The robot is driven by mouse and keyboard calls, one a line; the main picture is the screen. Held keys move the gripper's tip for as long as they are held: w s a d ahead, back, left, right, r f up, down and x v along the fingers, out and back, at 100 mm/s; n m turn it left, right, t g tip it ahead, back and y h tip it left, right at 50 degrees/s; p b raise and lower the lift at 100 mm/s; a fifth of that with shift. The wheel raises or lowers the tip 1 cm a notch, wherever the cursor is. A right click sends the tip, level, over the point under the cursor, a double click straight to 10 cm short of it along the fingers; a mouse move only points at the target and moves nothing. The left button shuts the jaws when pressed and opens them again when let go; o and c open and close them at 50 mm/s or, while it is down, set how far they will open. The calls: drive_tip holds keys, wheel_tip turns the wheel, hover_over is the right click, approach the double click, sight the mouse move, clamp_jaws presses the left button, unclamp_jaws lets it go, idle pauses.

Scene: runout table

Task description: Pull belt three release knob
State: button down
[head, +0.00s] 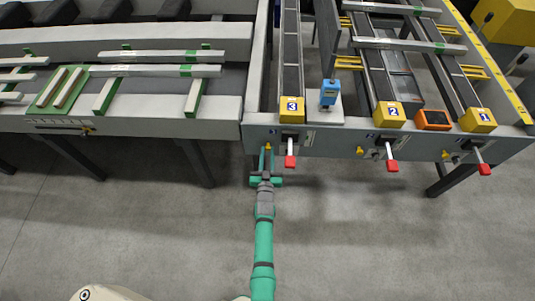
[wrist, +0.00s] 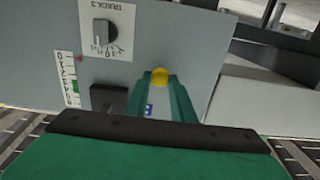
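The yellow release knob of belt three (head: 268,147) sits on the grey front panel, left of the red-tipped lever under the yellow block marked 3 (head: 292,110). In the wrist view the knob (wrist: 160,76) is a small round yellow ball. My gripper (head: 267,152) is in front of the panel with its green fingers apart. In the wrist view its fingertips (wrist: 161,84) are on either side of the knob. I cannot tell whether they touch it. A small blue and white label (wrist: 149,109) shows between the fingers.
The Track 3 dial (wrist: 105,34) and a dark block (wrist: 107,98) are close by on the panel. The red-tipped lever (head: 290,161) is just right of my gripper. Belt two's lever (head: 392,165) is farther right. The floor in front is clear.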

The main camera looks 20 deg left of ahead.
drive_tip(key=shift+v, duration=1)
drive_tip(key=c, duration=1.5)
unclamp_jaws()
drive_tip(key=shift+s, duration=0.1)
drive_tip(key=v, duration=1)
drive_tip(key=shift+s+d, duration=0.1)
drive_tip(key=shift+s, duration=0.2)
